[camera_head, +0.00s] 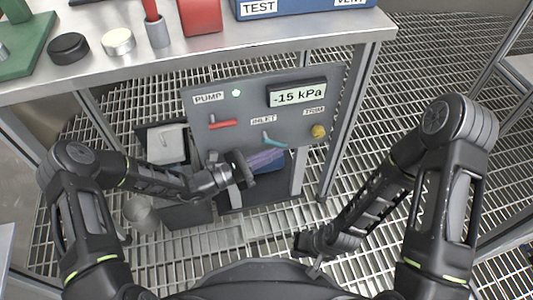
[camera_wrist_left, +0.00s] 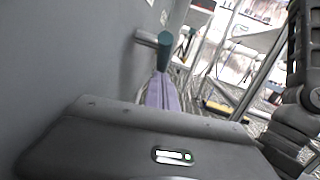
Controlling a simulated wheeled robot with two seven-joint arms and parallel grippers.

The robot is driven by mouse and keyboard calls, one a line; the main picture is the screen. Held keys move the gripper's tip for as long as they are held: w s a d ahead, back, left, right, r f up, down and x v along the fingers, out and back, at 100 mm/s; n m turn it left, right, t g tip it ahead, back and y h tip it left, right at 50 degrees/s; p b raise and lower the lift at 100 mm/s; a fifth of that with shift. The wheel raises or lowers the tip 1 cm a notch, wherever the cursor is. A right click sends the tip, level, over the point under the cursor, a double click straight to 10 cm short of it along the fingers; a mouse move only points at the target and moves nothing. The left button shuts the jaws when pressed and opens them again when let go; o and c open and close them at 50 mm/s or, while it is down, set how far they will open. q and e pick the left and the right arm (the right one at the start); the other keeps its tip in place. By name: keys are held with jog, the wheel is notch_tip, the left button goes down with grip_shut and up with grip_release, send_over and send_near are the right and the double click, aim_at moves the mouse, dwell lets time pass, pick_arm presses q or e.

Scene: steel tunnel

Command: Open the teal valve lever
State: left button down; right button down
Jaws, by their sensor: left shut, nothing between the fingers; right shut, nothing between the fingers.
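The teal valve lever (camera_head: 275,141) sits on the grey panel, under the INLET label, and slants down to the right. In the left wrist view the teal lever (camera_wrist_left: 164,52) stands out from the panel on a grey stem, straight beyond the fingertips. My left gripper (camera_head: 280,155) has its purple fingers shut and empty, just below the lever in the head view. Its fingers (camera_wrist_left: 163,84) look very close to the lever's end; whether they touch I cannot tell. My right gripper (camera_head: 314,268) is low at the centre, shut and away from the panel.
The panel (camera_head: 205,150) also carries a red PUMP lever (camera_head: 222,123), a yellow TRIM knob (camera_head: 319,131), a green light (camera_head: 236,93) and a display (camera_head: 297,94) reading -15 kPa. A steel bench (camera_head: 270,37) overhangs it. Grating floor lies open at the right.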

pick_arm(q)
jog(key=shift+w+d+r+t+h+p, duration=0.15)
jog(key=shift+d+r+h+p, duration=0.2)
jog(key=shift+d, duration=0.2)
jog(key=shift+w+d+r+t+h+p, duration=0.1)
jog(key=shift+d+r+t+h+p, duration=0.1)
jog(key=shift+d+h+p, duration=0.25)
jog(key=shift+d, duration=0.15)
dwell(1.2)
jog(key=s+a+f+b, duration=0.1)
jog(key=s+a+f, duration=0.1)
jog(key=f, duration=0.4)
jog(key=s+a+f+b, duration=0.1)
jog(key=s+a+f, duration=0.1)
jog(key=f, duration=0.4)
jog(key=shift+a+f, duration=0.15)
jog(key=shift+a, duration=0.35)
